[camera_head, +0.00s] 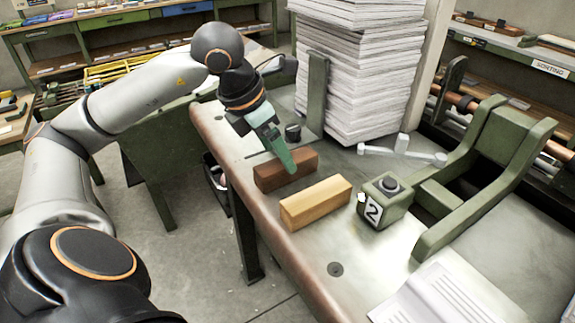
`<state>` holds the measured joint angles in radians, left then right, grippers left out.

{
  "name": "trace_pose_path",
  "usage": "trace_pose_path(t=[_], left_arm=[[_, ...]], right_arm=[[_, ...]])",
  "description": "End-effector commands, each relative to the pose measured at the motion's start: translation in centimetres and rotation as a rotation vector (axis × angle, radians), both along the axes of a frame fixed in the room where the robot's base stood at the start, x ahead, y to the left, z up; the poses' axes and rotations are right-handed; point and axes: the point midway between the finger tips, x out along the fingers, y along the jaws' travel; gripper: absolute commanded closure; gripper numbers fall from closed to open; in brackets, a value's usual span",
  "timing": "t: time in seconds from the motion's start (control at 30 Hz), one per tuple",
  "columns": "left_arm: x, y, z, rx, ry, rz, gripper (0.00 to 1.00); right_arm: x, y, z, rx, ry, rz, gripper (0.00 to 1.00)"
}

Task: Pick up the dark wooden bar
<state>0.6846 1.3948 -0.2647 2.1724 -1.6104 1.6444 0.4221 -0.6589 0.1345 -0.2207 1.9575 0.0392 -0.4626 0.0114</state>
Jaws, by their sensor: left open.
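The dark wooden bar (274,181) lies on the near left part of the metal-topped table (385,268), close to its left edge. My left gripper (287,163) comes down from the upper left, with its green fingers pointing down at the bar. It is open, and its fingertips overlap the bar's top and far side in the picture. I cannot tell whether they touch the bar. One finger largely hides the other. My right gripper is not in view.
A light wooden bar (316,203) lies parallel, just in front of the dark one. To the right are a green block marked 2 (384,203) and a green frame (485,165). A tall paper stack (365,75) stands behind; an open booklet (432,300) lies at the front.

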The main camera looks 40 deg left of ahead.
Motion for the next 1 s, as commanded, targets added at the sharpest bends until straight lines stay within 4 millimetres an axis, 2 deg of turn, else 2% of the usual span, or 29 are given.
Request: trace_pose_path(t=[0.17, 0.4, 0.5, 0.77, 1.0], left_arm=[[0.6, 0.0, -1.1, -0.002, 0.000, -0.001, 0.15], [2.4, 0.0, -4.2, -0.002, 0.003, -0.001, 0.15], [2.8, 0.0, -5.0, -0.001, 0.001, 0.000, 0.15], [2.9, 0.0, -5.1, 0.000, -0.001, -0.001, 0.15], [2.9, 0.0, -5.1, 0.000, -0.001, -0.001, 0.42]], right_arm=[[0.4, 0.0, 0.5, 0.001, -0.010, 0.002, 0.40], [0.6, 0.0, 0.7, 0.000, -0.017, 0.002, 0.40], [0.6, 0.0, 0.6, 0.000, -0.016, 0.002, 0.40], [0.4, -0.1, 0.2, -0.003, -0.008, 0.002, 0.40], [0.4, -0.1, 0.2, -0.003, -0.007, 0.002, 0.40]])
